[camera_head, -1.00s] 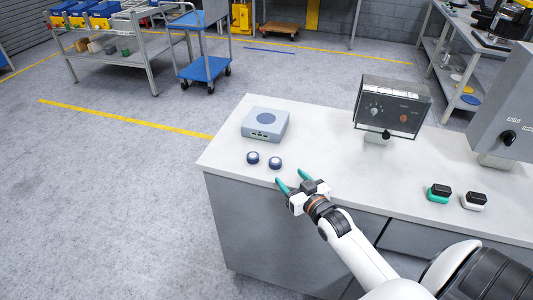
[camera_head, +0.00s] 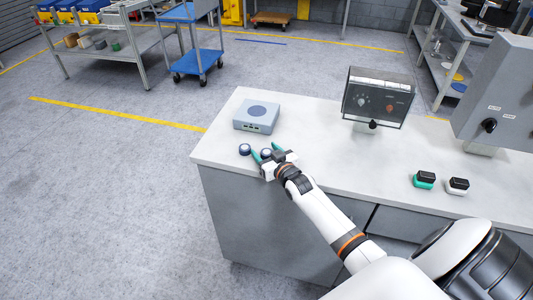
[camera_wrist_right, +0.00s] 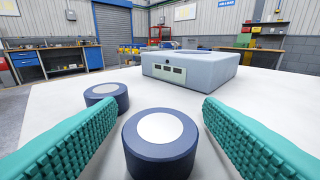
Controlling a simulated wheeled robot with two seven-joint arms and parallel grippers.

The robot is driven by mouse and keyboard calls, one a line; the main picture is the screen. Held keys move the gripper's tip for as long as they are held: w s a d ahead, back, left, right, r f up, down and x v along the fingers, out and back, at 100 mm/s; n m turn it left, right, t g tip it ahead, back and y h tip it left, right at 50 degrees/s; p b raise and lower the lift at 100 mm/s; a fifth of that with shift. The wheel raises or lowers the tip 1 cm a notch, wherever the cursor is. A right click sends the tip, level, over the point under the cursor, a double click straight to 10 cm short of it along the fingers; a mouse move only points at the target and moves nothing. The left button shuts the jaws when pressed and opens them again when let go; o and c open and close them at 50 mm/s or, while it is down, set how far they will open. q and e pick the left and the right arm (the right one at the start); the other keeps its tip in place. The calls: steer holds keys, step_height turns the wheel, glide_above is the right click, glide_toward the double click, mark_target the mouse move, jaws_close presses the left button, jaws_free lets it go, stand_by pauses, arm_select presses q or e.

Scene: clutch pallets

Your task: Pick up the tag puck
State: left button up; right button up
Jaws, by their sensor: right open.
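Two dark blue pucks with pale round tops stand on the light worktop (camera_head: 330,165). In the head view the right-hand puck (camera_head: 266,153) lies between my right gripper's teal fingers; the left-hand puck (camera_head: 245,149) is just outside the left finger. My right gripper (camera_head: 265,150) is open and low over the worktop. In the wrist view the near puck (camera_wrist_right: 160,145) sits between the ribbed fingers with gaps on both sides. The other puck (camera_wrist_right: 106,95) is farther off, beside the left finger. I cannot tell which puck is the tag puck. My left gripper is out of view.
A grey-blue box (camera_head: 257,116) with a round disc on top stands behind the pucks. A clear-fronted panel (camera_head: 378,98), a grey switch cabinet (camera_head: 495,95), a green-and-black block (camera_head: 424,180) and a white-and-black block (camera_head: 458,186) stand farther right.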

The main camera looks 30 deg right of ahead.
steer(key=shift+s, duration=0.1)
steer(key=shift+c, duration=0.9)
steer(key=c, duration=0.9)
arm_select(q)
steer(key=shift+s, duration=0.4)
arm_select(e)
steer(key=shift+r, duration=0.1)
